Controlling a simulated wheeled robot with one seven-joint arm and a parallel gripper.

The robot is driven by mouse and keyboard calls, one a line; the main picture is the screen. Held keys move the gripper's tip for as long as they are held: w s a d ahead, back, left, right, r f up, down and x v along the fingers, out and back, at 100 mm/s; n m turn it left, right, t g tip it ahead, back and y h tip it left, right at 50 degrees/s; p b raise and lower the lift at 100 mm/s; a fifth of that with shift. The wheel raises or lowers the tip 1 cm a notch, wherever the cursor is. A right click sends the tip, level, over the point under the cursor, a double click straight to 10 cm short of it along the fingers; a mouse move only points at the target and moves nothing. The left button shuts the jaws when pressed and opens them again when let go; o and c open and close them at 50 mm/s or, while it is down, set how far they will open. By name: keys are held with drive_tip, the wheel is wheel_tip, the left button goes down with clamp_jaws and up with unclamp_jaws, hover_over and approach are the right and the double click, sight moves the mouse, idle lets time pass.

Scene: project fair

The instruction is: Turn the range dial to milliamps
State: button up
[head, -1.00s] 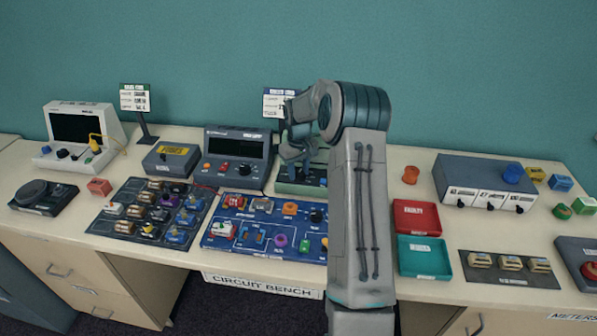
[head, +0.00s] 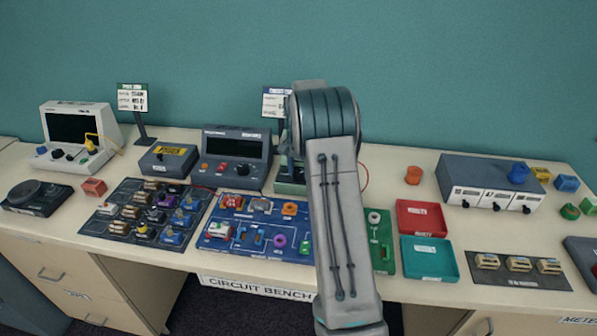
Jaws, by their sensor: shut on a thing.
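A dark bench meter (head: 236,149) with a display, red buttons and a black knob (head: 243,169) stands at the back of the bench, left of my arm. A green-based unit (head: 289,187) beside it is mostly covered by my arm. I cannot read range markings on either, so I cannot tell which carries the range dial or where it points. My gripper is hidden behind my arm at the green-based unit; its fingertips and anything between them do not show.
A blue circuit board (head: 256,241) lies in front, left of my arm. Red (head: 422,203) and teal (head: 428,274) trays lie to the right. A grey box (head: 488,168) with white panels stands at the back right. A small sign (head: 276,101) stands behind the meter.

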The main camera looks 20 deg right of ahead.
drive_tip(key=m, duration=0.5)
drive_tip(key=shift+m, duration=2.4)
drive_tip(key=o, duration=1)
drive_tip(key=shift+r, duration=0.1)
wheel_tip(320, 180, up, 14)
drive_tip(key=shift+b, duration=0.4)
drive_tip(key=shift+a, duration=0.1)
